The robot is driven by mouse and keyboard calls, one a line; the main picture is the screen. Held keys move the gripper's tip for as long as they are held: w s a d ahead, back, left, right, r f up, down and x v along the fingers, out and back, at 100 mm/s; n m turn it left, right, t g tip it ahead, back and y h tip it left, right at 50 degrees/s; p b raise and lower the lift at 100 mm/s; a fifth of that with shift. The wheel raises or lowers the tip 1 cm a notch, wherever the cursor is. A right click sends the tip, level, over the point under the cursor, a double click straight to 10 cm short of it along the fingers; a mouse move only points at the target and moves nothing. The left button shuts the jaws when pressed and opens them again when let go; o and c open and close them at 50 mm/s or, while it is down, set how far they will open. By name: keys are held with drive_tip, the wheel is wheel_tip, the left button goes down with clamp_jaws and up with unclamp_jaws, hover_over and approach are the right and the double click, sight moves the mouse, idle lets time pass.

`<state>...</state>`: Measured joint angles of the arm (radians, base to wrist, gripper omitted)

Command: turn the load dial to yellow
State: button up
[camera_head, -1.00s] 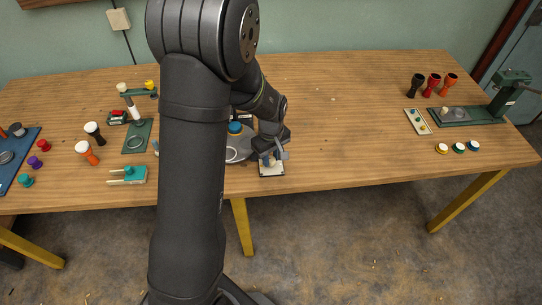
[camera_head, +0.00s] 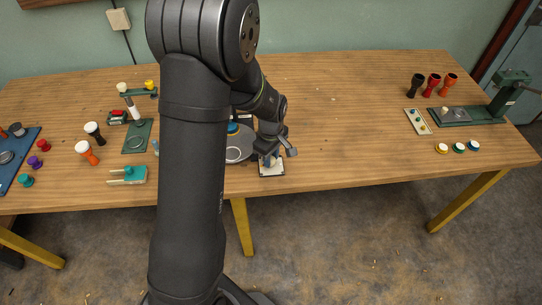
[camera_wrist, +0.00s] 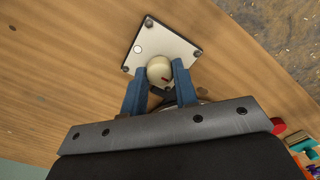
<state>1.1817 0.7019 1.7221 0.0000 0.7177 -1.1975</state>
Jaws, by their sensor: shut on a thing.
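The load dial is a cream knob (camera_wrist: 159,69) with a small red mark, on a pale square plate (camera_wrist: 176,47) with dark corner screws. One white dot shows on the plate; I see no yellow mark, and the part of the plate behind the fingers is hidden. My gripper (camera_wrist: 160,67) has its blue fingers on either side of the knob, shut on it. In the head view my gripper (camera_head: 270,160) is down over the plate (camera_head: 271,172) near the table's front edge, and the knob is mostly hidden.
A grey round base (camera_head: 238,153) with a blue-topped piece stands just left of the dial, partly behind my arm. A green press (camera_head: 495,105) stands far right.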

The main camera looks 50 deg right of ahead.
drive_tip(key=o, duration=1)
wheel_tip(320, 180, up, 18)
drive_tip(key=shift+f, duration=0.25)
drive_tip(key=shift+f, duration=0.1)
wheel_tip(320, 180, down, 17)
drive_tip(key=shift+f, duration=0.15)
idle(0.5)
